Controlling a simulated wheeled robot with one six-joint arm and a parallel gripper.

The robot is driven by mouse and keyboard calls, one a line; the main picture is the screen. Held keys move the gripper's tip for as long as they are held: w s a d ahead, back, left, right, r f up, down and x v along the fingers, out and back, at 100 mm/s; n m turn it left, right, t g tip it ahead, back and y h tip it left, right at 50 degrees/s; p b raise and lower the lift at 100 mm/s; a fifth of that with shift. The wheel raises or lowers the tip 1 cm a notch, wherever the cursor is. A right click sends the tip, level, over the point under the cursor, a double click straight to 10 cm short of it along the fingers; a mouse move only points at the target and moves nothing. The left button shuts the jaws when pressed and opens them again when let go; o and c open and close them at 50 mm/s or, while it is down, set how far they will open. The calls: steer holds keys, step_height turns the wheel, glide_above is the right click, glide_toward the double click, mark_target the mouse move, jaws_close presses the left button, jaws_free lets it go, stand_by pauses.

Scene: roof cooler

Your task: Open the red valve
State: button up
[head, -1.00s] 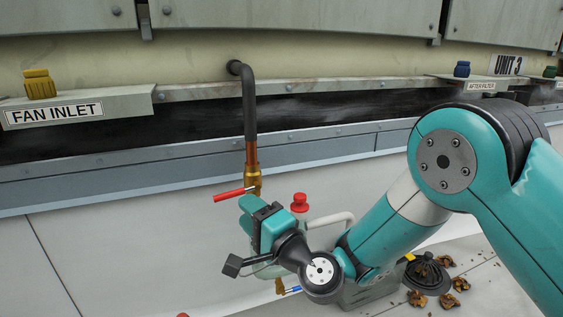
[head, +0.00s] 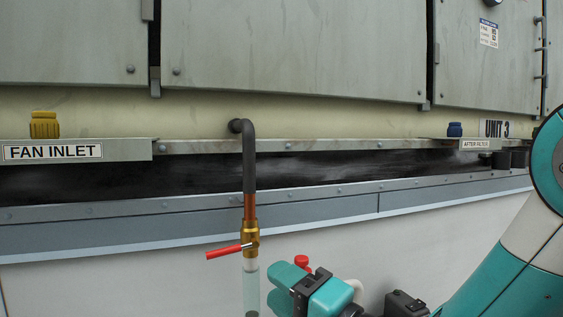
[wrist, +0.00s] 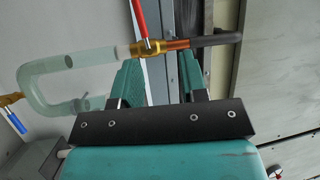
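The red valve is a brass body (head: 250,238) on a vertical copper pipe, with a red lever (head: 224,252). The lever sticks out left, roughly across the pipe and tilted slightly down. My gripper (head: 275,284) is just right of and below the valve, apart from the lever. In the wrist view, my gripper's fingers (wrist: 160,80) are spread with nothing between them. The brass body (wrist: 150,47) lies beyond the fingertips there, and the red lever (wrist: 139,16) runs up out of the frame.
A clear tube (head: 251,290) hangs below the valve; in the wrist view it bends in a U (wrist: 50,75) towards a blue lever (wrist: 16,121). A red knob (head: 302,261) shows behind my gripper. Yellow (head: 45,124) and blue (head: 454,130) caps sit on the ledge.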

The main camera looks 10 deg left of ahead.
steer(key=s+r+n+g+p, duration=0.2)
steer(key=r+n+g+p, duration=0.1)
steer(key=r+p, duration=0.4)
steer(key=s+r+n+g+p, duration=0.3)
steer(key=r+n+p, duration=0.1)
steer(key=r+p, duration=0.4)
step_height(320, 180, up, 2)
steer(key=shift+s+d+r, duration=0.1)
steer(key=shift+s+d, duration=0.1)
steer(key=shift+d, duration=0.15)
steer(key=shift+c, duration=0.5)
